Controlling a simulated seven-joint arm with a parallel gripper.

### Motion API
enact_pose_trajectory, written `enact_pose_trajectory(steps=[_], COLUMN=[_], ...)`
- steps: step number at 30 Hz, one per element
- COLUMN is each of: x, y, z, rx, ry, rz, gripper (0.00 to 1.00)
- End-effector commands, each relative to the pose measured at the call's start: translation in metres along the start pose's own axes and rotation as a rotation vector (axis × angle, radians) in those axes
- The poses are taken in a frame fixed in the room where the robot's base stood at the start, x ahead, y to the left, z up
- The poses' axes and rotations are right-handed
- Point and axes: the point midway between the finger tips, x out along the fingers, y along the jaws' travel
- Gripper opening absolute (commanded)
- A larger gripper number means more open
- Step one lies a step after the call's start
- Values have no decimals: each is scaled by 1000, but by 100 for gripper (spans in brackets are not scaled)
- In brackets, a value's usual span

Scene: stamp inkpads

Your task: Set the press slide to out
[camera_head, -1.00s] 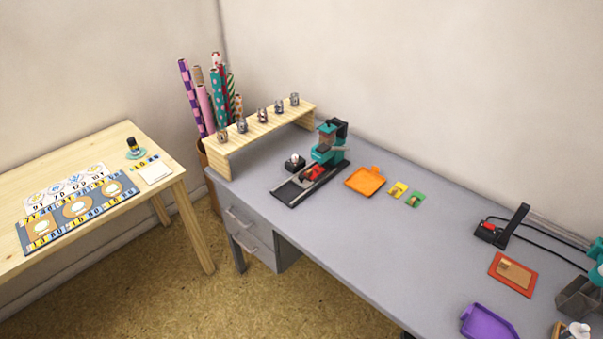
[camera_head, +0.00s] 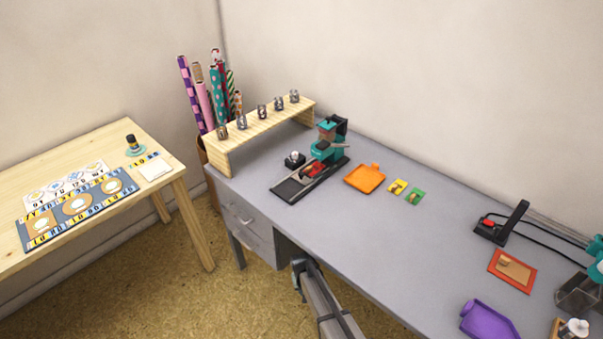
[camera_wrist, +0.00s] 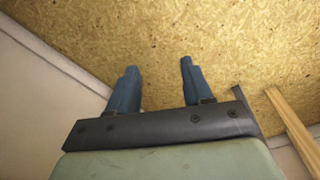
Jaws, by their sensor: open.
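A teal and black press (camera_head: 328,145) stands on the grey desk, near the wooden shelf. Its dark slide track (camera_head: 292,187) extends from under the press toward the desk's front left edge. A red part (camera_head: 312,169) shows on the track close beneath the press head. The slide's exact position is too small to tell. My gripper (camera_head: 298,264) is below the desk's front edge by the drawers, well apart from the press. In the wrist view its two blue fingers (camera_wrist: 158,75) are spread, with nothing between them and the floor behind.
A small black item (camera_head: 294,160) sits left of the press. An orange tray (camera_head: 364,179) and yellow and green pieces lie to its right. The wooden shelf (camera_head: 222,160) with several small jars stands behind. The desk's front edge (camera_head: 350,276) lies between my arm and the desktop. The middle desktop is clear.

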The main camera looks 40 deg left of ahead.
Motion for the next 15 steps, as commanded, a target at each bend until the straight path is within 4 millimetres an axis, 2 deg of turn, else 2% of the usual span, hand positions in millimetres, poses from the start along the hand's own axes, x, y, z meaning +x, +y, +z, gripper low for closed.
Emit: enact_pose_trajectory(steps=[1, 6, 12, 15], x=[-20, -82, -165, -206], y=[-27, -109, -203, -241], z=[-16, -49, -74, -83], rx=[-51, -213, -391, -447], ry=[25, 94, 178, 208], rz=[-32, -143, -273, -329], gripper=[50, 50, 50, 50])
